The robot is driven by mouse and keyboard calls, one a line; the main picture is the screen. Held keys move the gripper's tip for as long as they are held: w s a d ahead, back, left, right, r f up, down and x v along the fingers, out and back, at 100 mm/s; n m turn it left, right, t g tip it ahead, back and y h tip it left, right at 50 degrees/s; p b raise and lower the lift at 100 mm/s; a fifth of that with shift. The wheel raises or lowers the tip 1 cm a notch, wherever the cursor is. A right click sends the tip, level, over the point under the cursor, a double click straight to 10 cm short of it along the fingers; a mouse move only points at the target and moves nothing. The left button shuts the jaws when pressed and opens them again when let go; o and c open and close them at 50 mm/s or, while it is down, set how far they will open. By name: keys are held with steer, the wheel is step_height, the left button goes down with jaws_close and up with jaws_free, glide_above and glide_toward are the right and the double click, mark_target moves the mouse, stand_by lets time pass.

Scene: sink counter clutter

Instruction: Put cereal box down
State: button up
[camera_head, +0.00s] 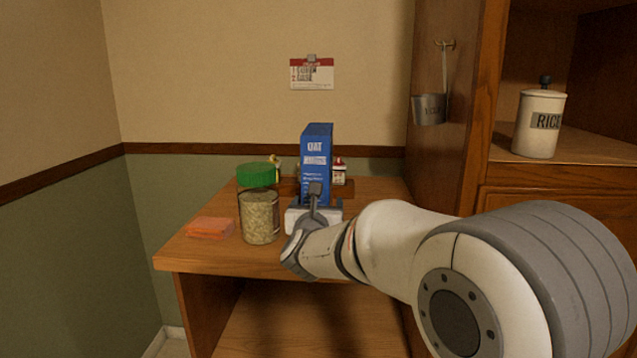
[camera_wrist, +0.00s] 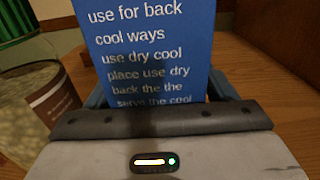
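The blue cereal box (camera_head: 316,142) stands upright over the wooden counter, with "OAT" on its face. In the wrist view its printed face (camera_wrist: 150,50) fills the middle, between the two fingers. My gripper (camera_head: 314,203) reaches the box's lower part from the front and is closed around it; in the wrist view the gripper (camera_wrist: 160,95) has a finger against each side. The gripper body hides the bottom of the box, so I cannot tell whether it touches the counter.
An orange flat item (camera_head: 210,228) lies on the counter (camera_head: 185,252) at the left. A small red-capped bottle (camera_head: 339,172) is behind right. A wooden cabinet (camera_head: 455,150) bounds the right.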

steer(key=shift+r, duration=0.1)
steer(key=c, duration=1.4)
